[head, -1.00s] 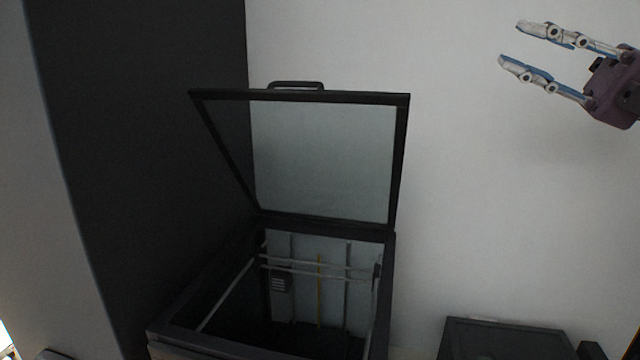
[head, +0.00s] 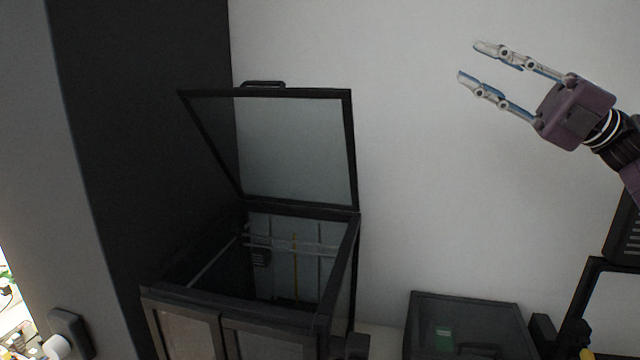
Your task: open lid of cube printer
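The cube printer (head: 232,305) is a dark box-shaped frame left of centre, with rails and a yellow strip visible inside. Its lid (head: 349,150), a dark frame with a clear pane, stands raised and tilted back from the rear edge. A dark handle (head: 264,84) sits on the lid's upper edge. My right gripper (head: 470,62) is at the upper right, open and empty, with its fingers pointing left. It is well to the right of the lid and apart from it. My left gripper is not in view.
A tall dark panel (head: 150,130) stands left of the printer. A second dark box with a clear top (head: 465,312) sits at the lower right, with a dark frame (head: 580,290) beside it. Bare pale wall (head: 420,190) lies between the lid and my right gripper.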

